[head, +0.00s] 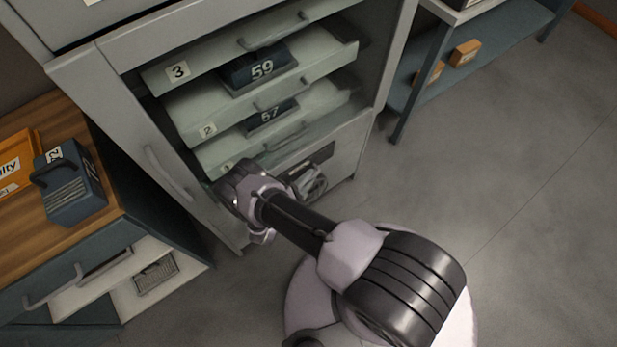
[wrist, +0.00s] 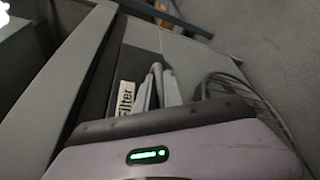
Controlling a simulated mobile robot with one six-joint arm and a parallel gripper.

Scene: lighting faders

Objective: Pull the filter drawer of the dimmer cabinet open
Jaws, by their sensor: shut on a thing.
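The dimmer cabinet (head: 75,75) stands open-fronted at the upper left in the head view. In the wrist view a white label reading "Filter" (wrist: 125,97) marks the filter drawer, beside a dark face. My gripper (wrist: 157,72) shows there as two pale fingers drawn together just right of the label. It is shut on the filter drawer's handle, which the fingers mostly hide. In the head view my wrist is low at the cabinet's front and covers the fingers and the drawer. I cannot tell how far the drawer stands out.
Numbered trays with modules 59 (head: 260,69) and 57 (head: 272,116) sit above my wrist. A wooden-topped bench (head: 95,222) with a blue module (head: 72,190) stands left. The floor (head: 520,210) at right is clear.

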